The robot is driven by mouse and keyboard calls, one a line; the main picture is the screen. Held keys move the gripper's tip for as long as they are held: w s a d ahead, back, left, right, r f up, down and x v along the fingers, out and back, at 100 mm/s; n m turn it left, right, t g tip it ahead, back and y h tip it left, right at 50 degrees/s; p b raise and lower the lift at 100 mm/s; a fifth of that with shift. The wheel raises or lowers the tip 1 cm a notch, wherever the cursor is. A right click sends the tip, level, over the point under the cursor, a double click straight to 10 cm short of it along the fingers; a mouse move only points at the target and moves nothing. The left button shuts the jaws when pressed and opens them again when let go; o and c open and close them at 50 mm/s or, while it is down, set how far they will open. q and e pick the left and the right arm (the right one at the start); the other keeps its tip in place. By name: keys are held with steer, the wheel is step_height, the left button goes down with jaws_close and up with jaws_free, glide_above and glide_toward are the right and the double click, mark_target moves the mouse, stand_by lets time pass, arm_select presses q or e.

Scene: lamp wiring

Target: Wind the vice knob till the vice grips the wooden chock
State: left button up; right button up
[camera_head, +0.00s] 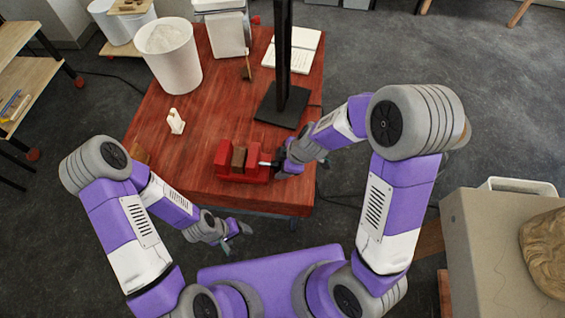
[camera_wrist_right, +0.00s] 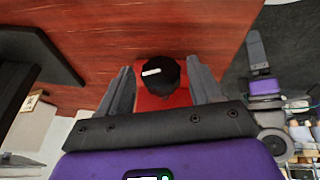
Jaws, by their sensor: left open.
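The red vice (camera_head: 253,163) sits near the front edge of the red-brown table. The brown wooden chock (camera_head: 238,158) stands between its jaws; I cannot tell whether both jaws touch it. The black round knob (camera_wrist_right: 162,82), with a white mark pointing left, shows in the right wrist view. My right gripper (camera_head: 277,163) is at the vice's right end. In the right wrist view its fingers (camera_wrist_right: 160,68) stand on either side of the knob, with a visible gap on each side. My left gripper (camera_head: 236,238) is open and empty, off the table's front edge.
A black post on a square base (camera_head: 282,106) stands behind the vice. A small white object (camera_head: 176,122), a white bucket (camera_head: 170,60) and an open book (camera_head: 292,52) are further back. The table left of the vice is mostly clear.

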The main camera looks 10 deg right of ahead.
steer(key=c, duration=0.8)
steer(key=shift+w+d+g+p, duration=0.1)
steer(key=shift+w+g+p, duration=0.1)
steer(key=shift+g+p, duration=0.55)
steer(key=shift+c, duration=0.2)
steer(key=shift+w+m+g+y, duration=0.1)
steer(key=shift+m+g+y, duration=0.25)
steer(key=shift+g, duration=0.2)
steer(key=shift+w+d+f+m+g+y, duration=0.1)
steer(key=shift+w+m+g+y, duration=0.2)
steer(key=shift+g, duration=0.55)
steer(key=shift+s+f+m+g+y, duration=0.1)
steer(key=shift+g+y, duration=0.25)
steer(key=shift+g, duration=0.5)
steer(key=o, duration=1.1)
steer(key=shift+c, duration=0.2)
steer(key=shift+r, duration=0.1)
steer(key=p+v, duration=0.1)
steer(key=v, duration=0.6)
steer(key=shift+w+d+r, duration=0.15)
steer(key=shift+w+r, duration=0.05)
steer(key=shift+w, duration=0.05)
